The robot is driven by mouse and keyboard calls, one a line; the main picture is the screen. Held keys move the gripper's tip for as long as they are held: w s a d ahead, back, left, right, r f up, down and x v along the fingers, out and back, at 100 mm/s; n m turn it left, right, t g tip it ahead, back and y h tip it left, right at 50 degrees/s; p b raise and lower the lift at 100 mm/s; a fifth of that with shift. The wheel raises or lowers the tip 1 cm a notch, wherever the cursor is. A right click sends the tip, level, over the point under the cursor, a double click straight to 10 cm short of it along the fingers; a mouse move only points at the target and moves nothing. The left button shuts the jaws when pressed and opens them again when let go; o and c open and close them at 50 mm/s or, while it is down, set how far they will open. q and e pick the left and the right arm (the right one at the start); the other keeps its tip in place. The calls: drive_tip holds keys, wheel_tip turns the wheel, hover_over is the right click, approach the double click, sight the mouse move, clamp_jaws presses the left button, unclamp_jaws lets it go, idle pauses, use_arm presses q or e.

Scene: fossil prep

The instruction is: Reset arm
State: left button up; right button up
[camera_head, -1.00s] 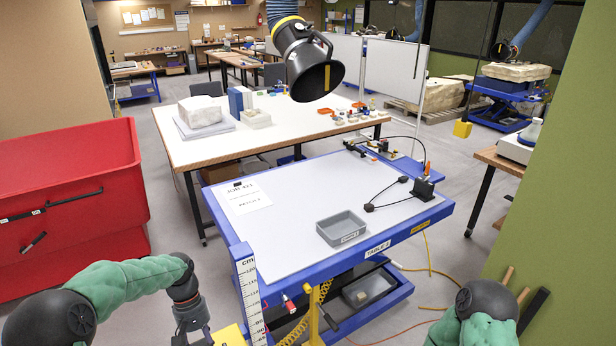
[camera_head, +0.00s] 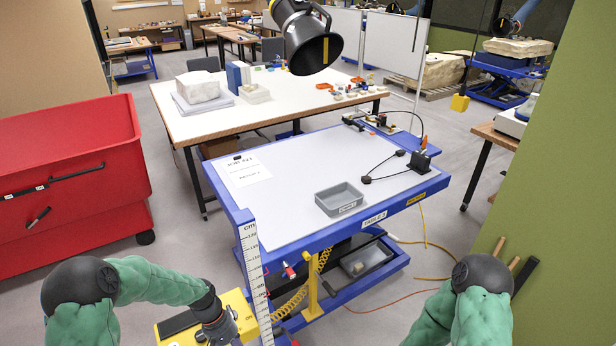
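My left arm, in a green sleeve, comes in at the lower left of the head view and bends down to a dark wrist. My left gripper (camera_head: 222,330) is at the bottom edge, in front of or over a yellow box (camera_head: 240,308) beside the blue table. Its fingers are too hidden to tell open from shut. My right arm shows only as a green sleeve and dark joint at the lower right; the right gripper is out of view. Neither visible arm part is over the tabletop.
The blue-framed table (camera_head: 290,190) carries a grey tray (camera_head: 340,198), a paper sheet (camera_head: 243,169) and a small black device (camera_head: 420,162). A ruler (camera_head: 254,280) stands at its near left corner. A red bin (camera_head: 70,180) stands left. A green wall (camera_head: 560,200) is close on the right.

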use_arm(q)
drive_tip(key=s+d+f+m+t, duration=0.1)
drive_tip(key=s+d+f, duration=0.3)
drive_tip(key=s+f, duration=0.25)
drive_tip(key=s+d+f+t, duration=0.1)
drive_tip(key=s+d+f, duration=0.4)
drive_tip(key=s, duration=0.3)
wheel_tip(320, 180, down, 12)
drive_tip(key=w+d+m+t+b, duration=0.1)
drive_tip(key=b, duration=1.2)
drive_tip(key=shift+d, duration=0.35)
